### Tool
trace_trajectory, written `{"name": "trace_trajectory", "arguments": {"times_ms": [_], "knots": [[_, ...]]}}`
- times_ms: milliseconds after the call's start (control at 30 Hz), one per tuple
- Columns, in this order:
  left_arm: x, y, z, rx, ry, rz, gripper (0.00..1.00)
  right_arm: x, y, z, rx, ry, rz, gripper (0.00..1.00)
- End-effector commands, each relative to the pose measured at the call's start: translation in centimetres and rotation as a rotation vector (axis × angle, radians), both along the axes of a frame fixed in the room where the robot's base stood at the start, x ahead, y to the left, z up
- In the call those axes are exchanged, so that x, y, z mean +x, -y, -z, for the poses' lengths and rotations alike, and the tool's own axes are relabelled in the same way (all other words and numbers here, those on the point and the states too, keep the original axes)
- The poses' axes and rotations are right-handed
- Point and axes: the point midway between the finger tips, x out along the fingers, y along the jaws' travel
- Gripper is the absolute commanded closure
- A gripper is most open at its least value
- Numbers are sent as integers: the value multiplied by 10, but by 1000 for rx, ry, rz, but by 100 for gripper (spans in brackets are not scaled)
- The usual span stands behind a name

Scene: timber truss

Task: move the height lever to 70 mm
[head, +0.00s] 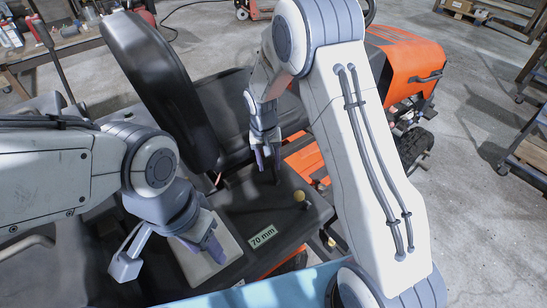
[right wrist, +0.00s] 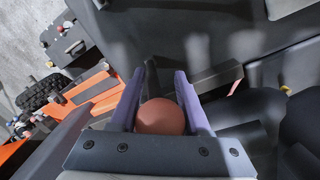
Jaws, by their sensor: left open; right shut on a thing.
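My right gripper (head: 265,158) reaches down beside the black seat, over the dark side console (head: 240,208). In the right wrist view its two purple fingers (right wrist: 160,82) are shut on a round reddish-brown knob (right wrist: 160,117), apparently the height lever's. In the head view the gripper hides this knob, and the lever's setting cannot be read. A pale green label reading "70 mm" (head: 262,236) lies on the console, nearer the front. My left gripper (head: 208,248) is open and empty, low over a light grey panel (head: 196,262) left of the label.
The black seat (head: 160,85) rises behind my left arm. The orange hood (head: 405,60) is beyond my right arm.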

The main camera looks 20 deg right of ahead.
Motion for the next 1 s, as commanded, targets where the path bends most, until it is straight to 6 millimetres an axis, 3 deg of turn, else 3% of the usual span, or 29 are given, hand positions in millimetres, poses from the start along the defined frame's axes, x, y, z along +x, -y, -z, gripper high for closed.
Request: {"name": "trace_trajectory", "arguments": {"times_ms": [133,167,200,233,633,1000], "knots": [[0,0,1,0,0,0,50,0,0,0,2,1,2,100],[0,0,1,0,0,0,50,0,0,1,2,1,2,50],[0,0,1,0,0,0,50,0,0,1,1,0,2,35],[0,0,1,0,0,0,50,0,0,1,1,0,2,27],[0,0,1,0,0,0,50,1,0,-6,2,2,1,27],[0,0,-3,0,0,0,50,2,-6,-74,1,5,0,27]]}}
